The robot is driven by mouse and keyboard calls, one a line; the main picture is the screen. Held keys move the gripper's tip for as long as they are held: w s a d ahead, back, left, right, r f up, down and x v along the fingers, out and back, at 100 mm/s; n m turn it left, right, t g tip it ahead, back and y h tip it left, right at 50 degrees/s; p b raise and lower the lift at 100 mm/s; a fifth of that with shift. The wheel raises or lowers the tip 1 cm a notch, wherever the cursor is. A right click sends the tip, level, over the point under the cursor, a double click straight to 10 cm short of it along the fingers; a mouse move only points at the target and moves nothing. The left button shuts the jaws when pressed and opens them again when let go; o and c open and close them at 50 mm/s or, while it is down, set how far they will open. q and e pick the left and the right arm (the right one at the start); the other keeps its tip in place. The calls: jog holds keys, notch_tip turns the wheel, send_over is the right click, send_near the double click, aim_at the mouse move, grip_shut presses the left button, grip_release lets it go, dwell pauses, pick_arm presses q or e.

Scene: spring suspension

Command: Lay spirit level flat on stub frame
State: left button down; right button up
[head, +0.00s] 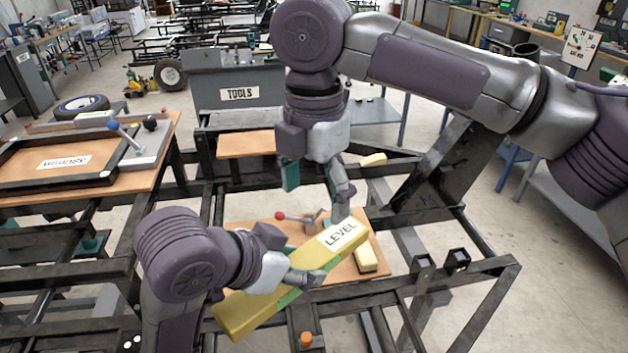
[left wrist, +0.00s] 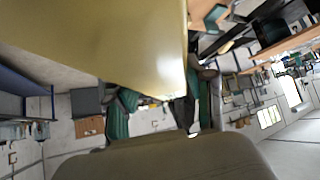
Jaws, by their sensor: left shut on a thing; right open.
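The spirit level (head: 246,310) is a long yellow bar with a white "LEVEL" label. In the head view it slants from lower left to upper right above a wooden board (head: 376,242). My left gripper (head: 292,268) is shut on its middle. In the left wrist view the level (left wrist: 110,45) fills the upper left, close to the camera. My right gripper (head: 317,190) is open and empty, fingers down, just above and behind the level's far end. The black stub frame (head: 470,287) surrounds the board. I cannot tell whether the level touches anything below it.
A small pale block (head: 366,259) lies on the board right of the level, and a red-knobbed item (head: 280,215) lies behind it. An orange cap (head: 306,339) stands at the front. A grey "TOOLS" box (head: 240,92) is behind. A workbench with a tray (head: 62,160) is left.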

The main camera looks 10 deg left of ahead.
aim_at(314, 246)
notch_tip(314, 246, down, 10)
jog(key=shift+f, duration=0.2)
jog(key=shift+c, duration=0.3)
pick_arm(q)
jog(key=shift+d, duration=0.1)
pick_arm(e)
jog(key=shift+w, duration=0.1)
jog(key=c, duration=1.3)
pick_arm(q)
jog(key=shift+c, duration=2.4)
grip_release()
jog(key=shift+r, duration=0.1)
pick_arm(e)
jog(key=shift+a, duration=0.1)
jog(key=shift+c, duration=0.7)
pick_arm(q)
jog(key=shift+o, duration=0.8)
